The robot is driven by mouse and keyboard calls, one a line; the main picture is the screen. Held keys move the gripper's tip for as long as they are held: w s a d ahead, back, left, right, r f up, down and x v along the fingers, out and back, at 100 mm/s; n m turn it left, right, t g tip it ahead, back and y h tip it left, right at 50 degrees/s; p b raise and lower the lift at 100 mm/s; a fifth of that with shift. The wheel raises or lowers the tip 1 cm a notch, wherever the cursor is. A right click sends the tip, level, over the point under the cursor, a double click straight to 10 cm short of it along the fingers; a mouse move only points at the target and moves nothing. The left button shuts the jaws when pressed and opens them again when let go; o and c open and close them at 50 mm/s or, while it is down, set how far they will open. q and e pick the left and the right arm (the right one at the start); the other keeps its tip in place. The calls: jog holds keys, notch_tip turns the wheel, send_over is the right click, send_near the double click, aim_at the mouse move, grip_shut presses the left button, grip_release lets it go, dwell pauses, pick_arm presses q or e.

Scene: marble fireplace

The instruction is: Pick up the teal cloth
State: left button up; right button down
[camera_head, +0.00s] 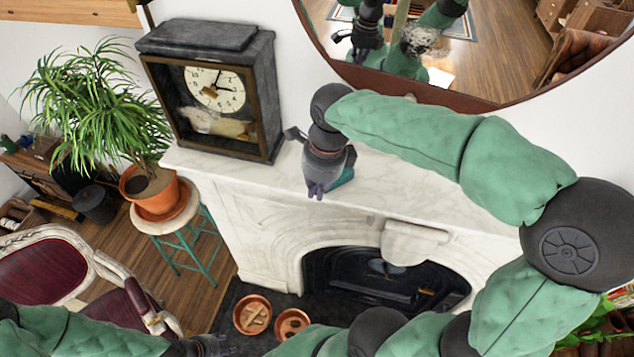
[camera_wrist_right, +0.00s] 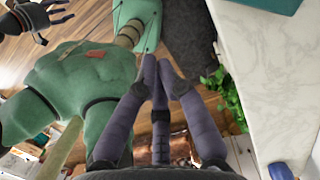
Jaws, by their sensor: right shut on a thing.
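The teal cloth (camera_head: 343,179) shows as a small patch on the white mantel, just right of my right gripper (camera_head: 315,191) and partly hidden by it. A flat teal patch (camera_wrist_right: 275,4), likely the cloth, shows at the top right of the right wrist view, apart from the fingertips. In that view my right gripper (camera_wrist_right: 155,68) has its fingertips drawn together on something too small or hidden to make out. My left gripper (camera_head: 212,345) is low at the bottom edge of the head view, far from the cloth. Its fingers (camera_wrist_right: 45,20) are spread and empty in the wrist view.
A dark mantel clock (camera_head: 210,90) stands left of my right gripper on the marble mantel (camera_head: 430,195). A round mirror (camera_head: 480,50) hangs behind. A potted plant (camera_head: 150,190) stands on a stool at left.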

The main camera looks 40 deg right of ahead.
jog(key=shift+s+a+r, duration=0.7)
jog(key=shift+s+a, duration=0.25)
jog(key=shift+a, duration=0.1)
jog(key=shift+c, duration=2)
grip_release()
